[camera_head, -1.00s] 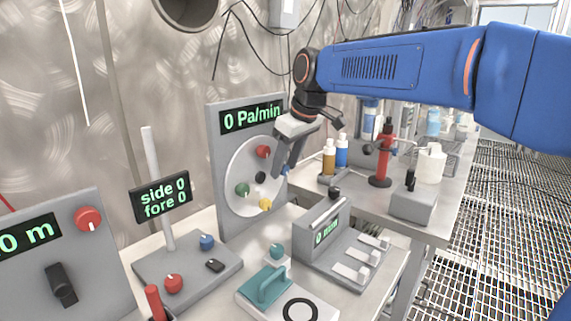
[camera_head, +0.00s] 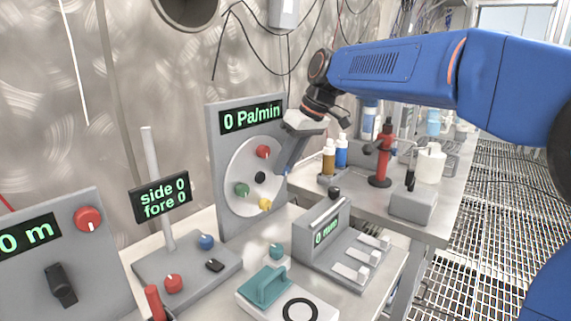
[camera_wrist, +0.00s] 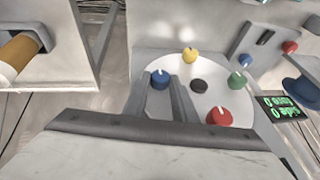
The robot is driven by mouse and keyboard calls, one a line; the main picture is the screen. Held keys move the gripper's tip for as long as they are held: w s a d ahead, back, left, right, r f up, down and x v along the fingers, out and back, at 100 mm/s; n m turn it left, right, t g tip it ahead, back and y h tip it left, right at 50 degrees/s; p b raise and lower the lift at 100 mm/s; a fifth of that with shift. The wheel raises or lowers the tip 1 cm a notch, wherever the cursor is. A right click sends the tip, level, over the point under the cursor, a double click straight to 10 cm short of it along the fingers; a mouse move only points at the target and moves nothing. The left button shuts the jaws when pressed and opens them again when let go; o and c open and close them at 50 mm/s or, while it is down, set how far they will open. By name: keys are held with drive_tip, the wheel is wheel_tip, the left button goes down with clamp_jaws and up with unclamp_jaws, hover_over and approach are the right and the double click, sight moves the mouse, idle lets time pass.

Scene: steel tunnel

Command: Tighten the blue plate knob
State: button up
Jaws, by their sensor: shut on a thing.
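The white round plate (camera_head: 240,167) stands upright on a grey panel under a "0 Pa/min" display. It carries red (camera_head: 263,152), green (camera_head: 242,190) and yellow (camera_head: 265,204) knobs around a black centre knob (camera_head: 260,178). The blue knob (camera_wrist: 160,79) is on the plate's edge in the wrist view, with a white mark on it. My gripper (camera_wrist: 163,82) has its two fingers on either side of the blue knob and is shut on it. In the head view my gripper (camera_head: 284,170) reaches the plate's right edge and mostly hides the blue knob.
A grey box (camera_head: 335,246) with switches and a display stands right of the panel. A teal-handled device (camera_head: 268,287) and the "side 0 fore 0" stand (camera_head: 185,268) are in front. Bottles and a red-columned stand (camera_head: 383,155) are on the bench behind.

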idle(0.3)
drive_tip(key=o, duration=1)
drive_tip(key=shift+o, duration=0.2)
drive_tip(key=shift+r, duration=0.1)
drive_tip(key=v, duration=1.7)
drive_tip(key=shift+w+d, duration=0.15)
drive_tip(key=shift+d, duration=0.1)
